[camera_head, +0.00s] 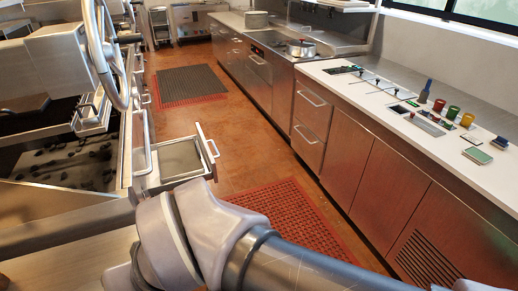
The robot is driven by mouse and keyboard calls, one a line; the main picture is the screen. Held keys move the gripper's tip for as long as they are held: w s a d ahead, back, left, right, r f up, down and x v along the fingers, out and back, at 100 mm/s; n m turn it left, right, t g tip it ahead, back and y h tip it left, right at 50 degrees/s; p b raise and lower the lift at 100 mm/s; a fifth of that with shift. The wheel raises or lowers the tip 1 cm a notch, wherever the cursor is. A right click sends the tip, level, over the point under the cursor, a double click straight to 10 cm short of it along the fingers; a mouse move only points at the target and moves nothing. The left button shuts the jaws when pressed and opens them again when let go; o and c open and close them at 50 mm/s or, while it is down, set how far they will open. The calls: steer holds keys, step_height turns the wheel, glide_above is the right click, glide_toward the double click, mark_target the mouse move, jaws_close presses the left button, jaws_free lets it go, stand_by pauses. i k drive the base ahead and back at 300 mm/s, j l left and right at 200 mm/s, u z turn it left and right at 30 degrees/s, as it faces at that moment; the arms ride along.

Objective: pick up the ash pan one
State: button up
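A shallow metal pan-like tray (176,160) sticks out from the grill front at the left. It looks like the ash pan, but I cannot be sure of that. It has a grey flat inside and a bar handle (212,147) on its right side. My arm crosses the lower middle of the view, and its bulky joint is just in front of the tray's near edge. I cannot tell whether they touch. My gripper is not in view.
The char grill (130,150) with dark coals stands at left. A long counter (372,92) with cabinets, jars and a stove runs along the right. Red mats (285,205) lie on the brown floor (240,150), and the aisle between is open.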

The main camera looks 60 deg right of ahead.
mark_target(180, 160)
steer(key=z, duration=1)
steer(key=u, duration=0.5)
steer(key=l+u, duration=0.15)
steer(key=u, duration=0.3)
steer(key=l+u, duration=0.1)
steer(key=u, duration=0.4)
steer(key=l+u, duration=0.1)
steer(key=u, duration=0.4)
steer(key=l+u, duration=0.1)
steer(key=u, duration=0.35)
steer(key=l+u, duration=0.1)
steer(key=u, duration=0.9)
steer(key=k+l+u, duration=0.1)
steer(key=u, duration=0.35)
steer(key=z, duration=3.7)
steer(key=i+l+u, duration=0.15)
steer(key=i+u, duration=0.3)
steer(key=i+l+u, duration=0.3)
steer(key=i+u, duration=0.2)
steer(key=i+l+u, duration=0.45)
